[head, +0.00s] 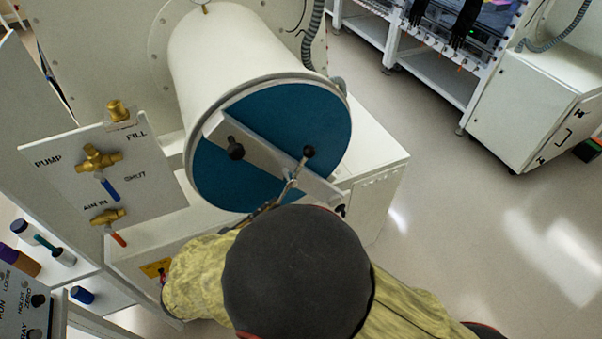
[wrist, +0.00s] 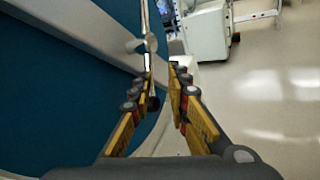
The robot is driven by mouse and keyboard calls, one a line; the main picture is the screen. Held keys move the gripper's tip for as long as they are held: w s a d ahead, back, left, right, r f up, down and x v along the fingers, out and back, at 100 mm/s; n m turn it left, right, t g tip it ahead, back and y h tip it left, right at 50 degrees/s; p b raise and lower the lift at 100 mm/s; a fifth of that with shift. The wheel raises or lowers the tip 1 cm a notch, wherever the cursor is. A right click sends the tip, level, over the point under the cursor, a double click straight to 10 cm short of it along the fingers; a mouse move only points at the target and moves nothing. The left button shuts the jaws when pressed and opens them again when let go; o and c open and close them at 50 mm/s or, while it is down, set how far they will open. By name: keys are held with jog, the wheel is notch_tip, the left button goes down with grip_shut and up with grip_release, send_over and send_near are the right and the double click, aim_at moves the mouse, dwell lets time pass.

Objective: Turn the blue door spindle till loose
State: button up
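The blue door (head: 235,180) closes the end of a white cylinder in the head view, with a pale crossbar (head: 262,160) across it. The spindle (head: 291,184) stands at the crossbar with a thin metal handle bar ending in a black ball (head: 308,152). In the wrist view the spindle (wrist: 150,44) is just beyond my fingertips, and the bar runs down toward the left finger. My gripper (wrist: 163,72) is open, its fingers apart near the bar's lower part. I cannot tell whether a finger touches it. In the head view my arm mostly hides the gripper.
A black knob (head: 235,148) sits on the crossbar's left part. A valve panel (head: 70,165) with brass valves stands to the left. A white cabinet (head: 535,105) and a shelved bench (head: 430,60) stand at the back right. The floor (head: 480,210) at right is clear.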

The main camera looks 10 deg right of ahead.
jog(key=shift+t+h, duration=0.4)
jog(key=shift+t, duration=0.2)
jog(key=w+d+r, duration=0.1)
jog(key=w, duration=0.1)
jog(key=w+d+r, duration=0.1)
jog(key=w+d, duration=0.1)
jog(key=w+d+r+b, duration=0.1)
jog(key=w+d, duration=0.1)
jog(key=shift+w, duration=0.1)
jog(key=shift+c, duration=0.4)
grip_shut()
